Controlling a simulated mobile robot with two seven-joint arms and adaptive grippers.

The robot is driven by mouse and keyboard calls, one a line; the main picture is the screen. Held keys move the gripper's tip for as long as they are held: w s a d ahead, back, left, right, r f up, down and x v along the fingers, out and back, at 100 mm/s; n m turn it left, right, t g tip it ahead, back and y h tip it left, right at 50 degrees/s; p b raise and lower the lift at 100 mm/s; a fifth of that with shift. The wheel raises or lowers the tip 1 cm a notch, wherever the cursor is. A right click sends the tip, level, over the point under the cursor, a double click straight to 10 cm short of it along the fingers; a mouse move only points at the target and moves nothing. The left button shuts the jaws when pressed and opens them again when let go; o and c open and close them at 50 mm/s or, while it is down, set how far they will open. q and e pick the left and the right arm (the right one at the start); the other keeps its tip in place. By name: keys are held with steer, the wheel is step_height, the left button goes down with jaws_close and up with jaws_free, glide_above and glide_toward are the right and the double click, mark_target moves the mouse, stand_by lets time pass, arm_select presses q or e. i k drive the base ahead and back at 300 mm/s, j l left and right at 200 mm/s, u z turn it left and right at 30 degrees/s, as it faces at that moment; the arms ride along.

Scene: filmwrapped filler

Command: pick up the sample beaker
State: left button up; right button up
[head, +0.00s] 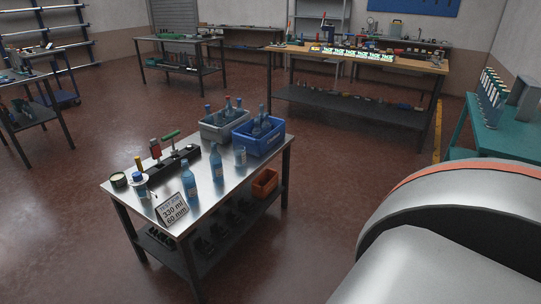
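A small clear vessel (240,156), which looks like the sample beaker, stands upright on the steel-topped table (222,190) in the middle of the room. It stands near the table's right side, in front of the blue crate and to the right of a tall blue bottle (216,163). It is small in the picture, and I cannot tell whether it holds anything. Neither of my grippers shows.
The table also bears a grey crate (211,133) and a blue crate (247,146) of bottles, another blue bottle (189,187), a black fixture (174,165) and a sign (172,211). An orange bin (264,184) sits below. Open floor surrounds the table. My own white-and-orange part fills the lower right.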

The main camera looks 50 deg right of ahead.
mark_target(239, 157)
steer(key=z, duration=1.25)
